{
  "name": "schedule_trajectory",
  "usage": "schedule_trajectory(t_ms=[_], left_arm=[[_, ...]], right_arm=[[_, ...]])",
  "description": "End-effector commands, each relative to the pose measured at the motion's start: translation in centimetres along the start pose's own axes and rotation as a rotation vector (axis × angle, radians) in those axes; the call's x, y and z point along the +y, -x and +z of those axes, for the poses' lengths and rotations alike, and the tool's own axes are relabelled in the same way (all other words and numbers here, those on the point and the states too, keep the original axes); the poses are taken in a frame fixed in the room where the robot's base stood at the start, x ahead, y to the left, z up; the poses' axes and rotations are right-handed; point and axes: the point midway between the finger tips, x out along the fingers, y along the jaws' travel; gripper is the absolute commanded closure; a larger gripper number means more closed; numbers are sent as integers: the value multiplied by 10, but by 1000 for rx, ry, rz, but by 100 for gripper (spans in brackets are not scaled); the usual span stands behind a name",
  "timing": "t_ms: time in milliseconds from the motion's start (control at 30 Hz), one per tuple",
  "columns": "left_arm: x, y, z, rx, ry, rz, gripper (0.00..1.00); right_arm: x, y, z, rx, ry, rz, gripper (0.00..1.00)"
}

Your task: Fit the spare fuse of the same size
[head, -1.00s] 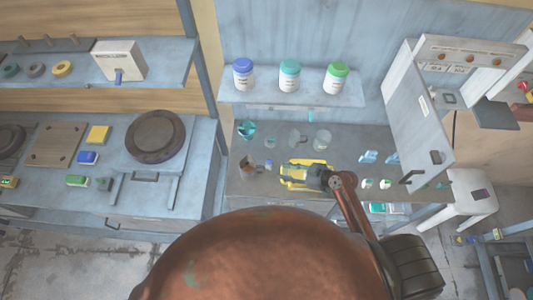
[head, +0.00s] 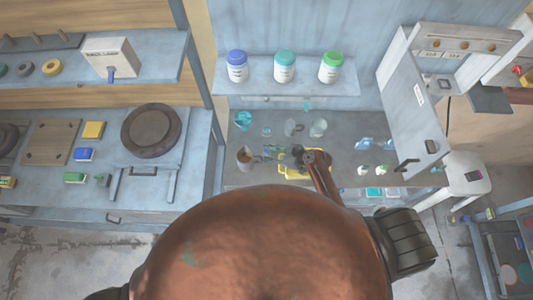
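An open wall cabinet (head: 462,42) stands at the upper right, with several round copper-coloured parts and small labels on its upper panel. Its door (head: 412,92) hangs open to the left. I cannot identify a fuse for certain at this size. My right gripper (head: 273,152) is over the middle bench, just beyond a yellow tray (head: 292,174) that my arm partly covers. Its fingers are too small and blurred to show whether they are open or hold anything. My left gripper is out of view.
Beakers and cups, including a brown-filled one (head: 244,158) and a glass one (head: 318,128), stand near the gripper. Small green-topped bottles (head: 363,170) stand to the right. Three lidded jars (head: 285,66) line the shelf above. A hotplate-like disc (head: 151,131) is on the left bench.

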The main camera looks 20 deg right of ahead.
Motion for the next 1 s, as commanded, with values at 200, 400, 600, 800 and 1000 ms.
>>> schedule_trajectory(t_ms=[200,400,600,800,1000], left_arm=[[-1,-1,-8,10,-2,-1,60],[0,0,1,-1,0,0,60],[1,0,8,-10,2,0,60],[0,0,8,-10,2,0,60],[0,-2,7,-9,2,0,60]], right_arm=[[0,0,1,-1,0,0,74],[0,0,1,-1,0,0,88],[0,1,0,-1,0,0,100],[0,1,0,0,0,0,100],[0,8,-13,-1,4,0,100]])
